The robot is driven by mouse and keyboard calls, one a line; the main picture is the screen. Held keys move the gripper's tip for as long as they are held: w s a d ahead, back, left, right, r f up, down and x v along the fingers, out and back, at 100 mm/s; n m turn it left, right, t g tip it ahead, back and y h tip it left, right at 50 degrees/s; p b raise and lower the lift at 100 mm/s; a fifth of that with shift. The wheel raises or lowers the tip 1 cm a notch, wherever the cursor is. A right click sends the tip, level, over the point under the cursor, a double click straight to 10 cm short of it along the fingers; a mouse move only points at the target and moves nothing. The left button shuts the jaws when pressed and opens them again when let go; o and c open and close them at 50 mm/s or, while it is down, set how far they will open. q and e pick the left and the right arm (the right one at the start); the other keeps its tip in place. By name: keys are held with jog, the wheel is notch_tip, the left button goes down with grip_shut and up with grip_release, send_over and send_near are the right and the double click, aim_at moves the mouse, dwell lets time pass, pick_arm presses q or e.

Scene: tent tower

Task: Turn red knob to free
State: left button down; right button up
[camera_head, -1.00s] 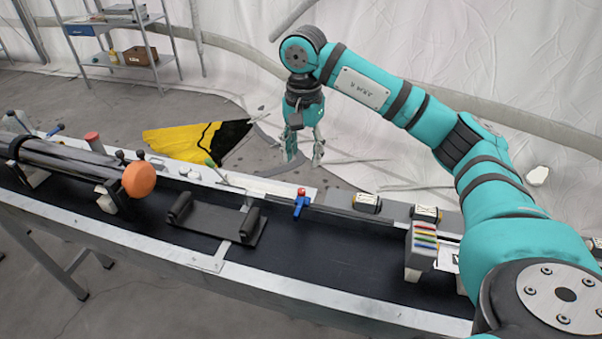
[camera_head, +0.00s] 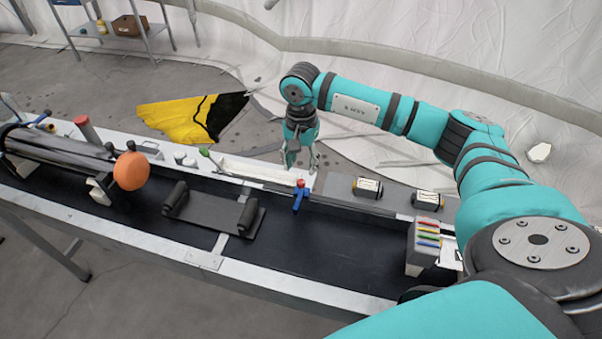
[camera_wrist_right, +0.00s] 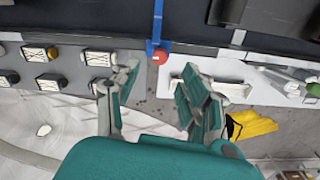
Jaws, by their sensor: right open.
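A small red knob (camera_head: 300,183) tops a blue clamp-like piece (camera_head: 298,201) at the far edge of the dark bench channel. In the right wrist view the red knob (camera_wrist_right: 159,57) shows at the end of the blue bar (camera_wrist_right: 158,25). My right gripper (camera_head: 299,168) is open and empty, hanging fingers-down just behind the knob in the head view. In the right wrist view its spread fingers (camera_wrist_right: 158,80) point toward the knob, which sits between and slightly past the fingertips, with no contact visible. My left gripper is out of view.
A black cradle (camera_head: 210,212) lies left of the clamp. Farther left are a dark tube with an orange ball end (camera_head: 131,171) and a red-topped cylinder (camera_head: 86,130). Labelled dark canisters (camera_head: 367,187) and a holder with coloured strips (camera_head: 424,245) stand right.

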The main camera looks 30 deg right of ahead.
aim_at(301, 181)
notch_tip(301, 181, down, 5)
jog(key=shift+s+a+f+p, duration=0.1)
jog(key=shift+p, duration=0.5)
jog(key=shift+f, duration=0.4)
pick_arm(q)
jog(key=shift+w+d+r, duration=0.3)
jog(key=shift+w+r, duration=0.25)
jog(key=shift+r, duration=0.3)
pick_arm(e)
grip_shut()
